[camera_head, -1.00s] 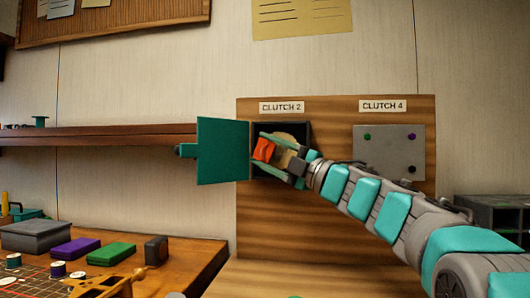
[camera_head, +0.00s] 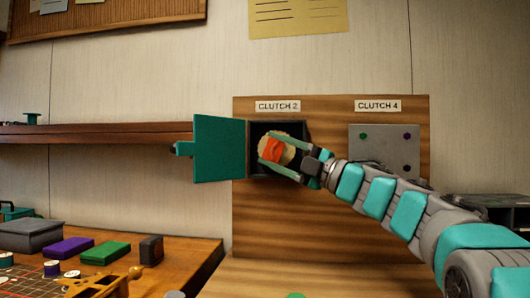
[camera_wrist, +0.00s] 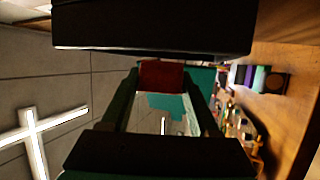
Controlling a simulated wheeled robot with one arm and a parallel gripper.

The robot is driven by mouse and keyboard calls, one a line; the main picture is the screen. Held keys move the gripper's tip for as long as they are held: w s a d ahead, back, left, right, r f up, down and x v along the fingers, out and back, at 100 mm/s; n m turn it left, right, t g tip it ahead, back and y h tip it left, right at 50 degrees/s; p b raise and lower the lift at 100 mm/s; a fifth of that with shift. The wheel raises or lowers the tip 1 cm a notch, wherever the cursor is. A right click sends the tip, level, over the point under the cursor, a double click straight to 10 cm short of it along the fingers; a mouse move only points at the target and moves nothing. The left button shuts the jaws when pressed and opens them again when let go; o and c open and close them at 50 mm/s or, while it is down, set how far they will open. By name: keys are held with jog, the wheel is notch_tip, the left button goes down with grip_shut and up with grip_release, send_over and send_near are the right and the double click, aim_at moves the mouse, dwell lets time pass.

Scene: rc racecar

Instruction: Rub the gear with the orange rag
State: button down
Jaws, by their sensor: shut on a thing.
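The gear (camera_head: 292,147) is a round tan disc inside the dark open box (camera_head: 259,134) under the "CLUTCH 2" label. My gripper (camera_head: 268,148) reaches into the box opening from the right and is shut on the orange rag (camera_head: 274,150). The rag lies in front of the gear in the head view; I cannot tell whether they touch. In the wrist view the rag (camera_wrist: 162,75) shows dark red between the fingertips. Part of the gear is hidden by the rag and fingers.
A teal door (camera_head: 219,149) stands open to the left of the box. A grey panel (camera_head: 385,149) under "CLUTCH 4" is at the right. A table (camera_head: 192,259) with colored blocks is at lower left, below a wooden shelf (camera_head: 95,133).

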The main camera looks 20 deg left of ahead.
jog(key=shift+w+d+r+m+t, duration=0.2)
jog(key=shift+w+d+m+t, duration=0.1)
jog(key=shift+w+d+t, duration=0.3)
jog(key=shift+a, duration=0.2)
jog(key=shift+s, duration=0.15)
jog(key=shift+s+a, duration=0.1)
